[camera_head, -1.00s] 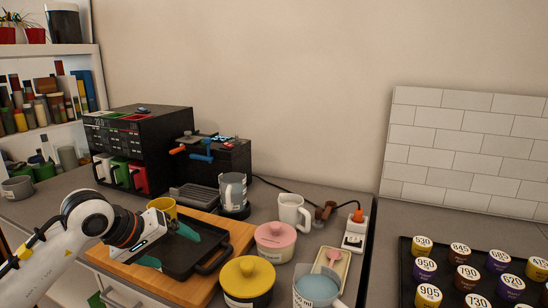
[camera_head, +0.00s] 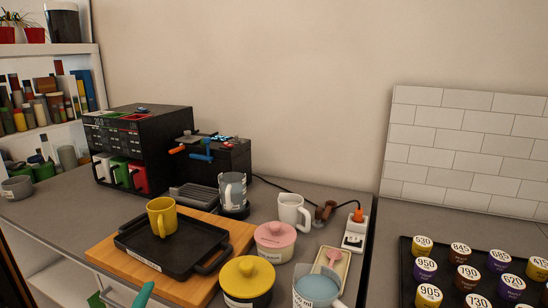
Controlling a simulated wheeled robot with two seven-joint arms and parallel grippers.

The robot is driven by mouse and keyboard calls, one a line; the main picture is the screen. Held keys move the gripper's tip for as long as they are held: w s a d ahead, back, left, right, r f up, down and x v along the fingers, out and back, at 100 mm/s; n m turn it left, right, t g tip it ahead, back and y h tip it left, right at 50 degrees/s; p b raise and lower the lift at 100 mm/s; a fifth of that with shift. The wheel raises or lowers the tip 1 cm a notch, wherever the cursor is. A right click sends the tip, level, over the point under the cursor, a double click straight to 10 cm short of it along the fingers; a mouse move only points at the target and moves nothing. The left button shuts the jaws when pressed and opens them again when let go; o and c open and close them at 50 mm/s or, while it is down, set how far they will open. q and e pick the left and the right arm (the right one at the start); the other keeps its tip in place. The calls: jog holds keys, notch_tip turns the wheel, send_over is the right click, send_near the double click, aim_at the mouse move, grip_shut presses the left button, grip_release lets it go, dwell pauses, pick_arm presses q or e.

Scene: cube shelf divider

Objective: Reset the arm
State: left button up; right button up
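A teal fingertip of my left gripper (camera_head: 143,295) shows at the bottom edge of the head view, in front of the wooden board (camera_head: 106,257). The rest of my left gripper and arm is outside the picture, so its opening is hidden. A yellow mug (camera_head: 161,217) stands upright on the black tray (camera_head: 160,248), near its back left part. The tray lies on the wooden board. No gripper touches the mug. My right gripper is not in view.
A yellow-lidded pot (camera_head: 247,280), a pink-lidded pot (camera_head: 275,241) and a white mug (camera_head: 293,212) stand right of the board. A rack of labelled capsules (camera_head: 405,270) lies at the right.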

pick_arm(q)
jog(key=s+d+f+n+g+h, duration=0.1)
jog(key=s+f+n+g, duration=0.55)
jog(key=s+f, duration=0.4)
jog(key=s+f+n+g+h, duration=0.1)
jog(key=s+f+n+g, duration=0.55)
jog(key=s+f, duration=0.4)
notch_tip(320, 180, down, 22)
jog(key=s+m+g+p, duration=0.1)
jog(key=s+g+p, duration=0.1)
jog(key=s+a+f+g, duration=0.1)
jog(key=s+a+f, duration=0.1)
jog(key=s+f, duration=1.3)
jog(key=shift+s+a+f+p, duration=0.25)
jog(key=shift+s+f+p, duration=0.15)
jog(key=shift+s, duration=0.75)
